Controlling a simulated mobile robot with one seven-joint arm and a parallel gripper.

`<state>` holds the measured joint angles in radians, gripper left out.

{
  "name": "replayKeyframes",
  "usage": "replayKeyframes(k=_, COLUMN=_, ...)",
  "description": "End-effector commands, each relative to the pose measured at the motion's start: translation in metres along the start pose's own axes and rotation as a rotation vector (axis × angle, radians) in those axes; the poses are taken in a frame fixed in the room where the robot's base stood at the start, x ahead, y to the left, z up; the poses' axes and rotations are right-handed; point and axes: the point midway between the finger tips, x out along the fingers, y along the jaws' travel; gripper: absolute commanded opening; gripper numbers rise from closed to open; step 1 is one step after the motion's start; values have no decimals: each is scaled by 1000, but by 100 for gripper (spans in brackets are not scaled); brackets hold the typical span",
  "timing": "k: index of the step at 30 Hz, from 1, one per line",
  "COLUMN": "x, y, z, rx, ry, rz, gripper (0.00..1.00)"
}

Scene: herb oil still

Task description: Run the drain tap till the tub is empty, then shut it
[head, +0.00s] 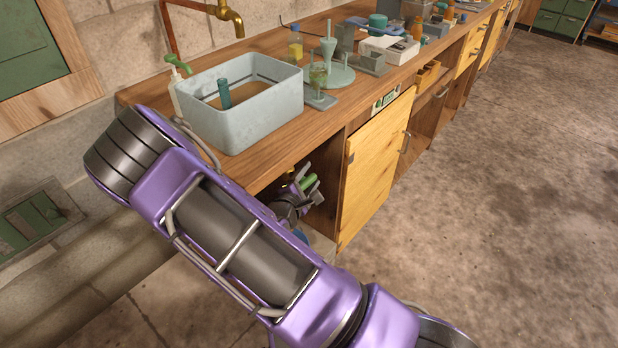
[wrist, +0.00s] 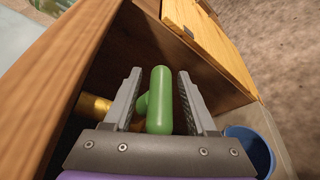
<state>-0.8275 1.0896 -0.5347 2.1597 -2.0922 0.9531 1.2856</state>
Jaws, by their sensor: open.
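A pale grey-blue tub (head: 238,128) stands on the wooden counter, with brownish liquid (head: 262,97) and a teal cylinder (head: 224,93) inside. Under the counter, in an open bay, is the drain tap's green handle (head: 309,182). In the wrist view the green handle (wrist: 159,98) stands between my gripper's fingers (wrist: 160,100), with a small gap on each side. My gripper (head: 302,180) is open around it. A brass part (wrist: 95,107) of the tap shows at left, partly hidden by a finger. Whether the tap runs is not visible.
A blue bucket (wrist: 249,147) stands low beside the gripper. A yellow cabinet door (head: 373,165) is right of the bay, and the counter edge lies close above. A brass spout (head: 231,18) and green-handled tap (head: 177,63) are near the tub. The floor at right is clear.

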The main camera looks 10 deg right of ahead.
Motion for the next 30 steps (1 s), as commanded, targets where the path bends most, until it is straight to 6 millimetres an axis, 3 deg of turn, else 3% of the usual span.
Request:
replayKeyframes(k=2, x=0, y=0, z=0, rx=0, ry=0, rz=0, gripper=53)
replayKeyframes(k=11, x=0, y=0, z=0, rx=0, ry=0, rz=0, gripper=0)
replayKeyframes(k=30, x=0, y=1, z=1, rx=-45, ry=-74, rz=102, gripper=0)
